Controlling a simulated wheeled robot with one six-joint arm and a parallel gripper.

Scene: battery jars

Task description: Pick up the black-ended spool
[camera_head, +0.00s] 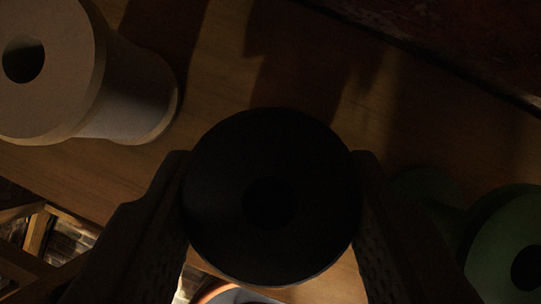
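The black-ended spool (272,150) is at the centre of the view, its round dark end facing me with a darker hole in the middle. My gripper (272,160) has one finger on the left and one on the right of this end. The finger edges lie right along the spool's rim; the dim light hides whether they press on it or stand slightly apart. The spool's body behind the black end is hidden.
A pale spool (137,95) stands on the wooden table (215,85) at the upper left. A green spool (500,235) is at the lower right, close to my right finger. An orange-rimmed object (220,293) shows partly at the bottom. Bare wood lies above the black end.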

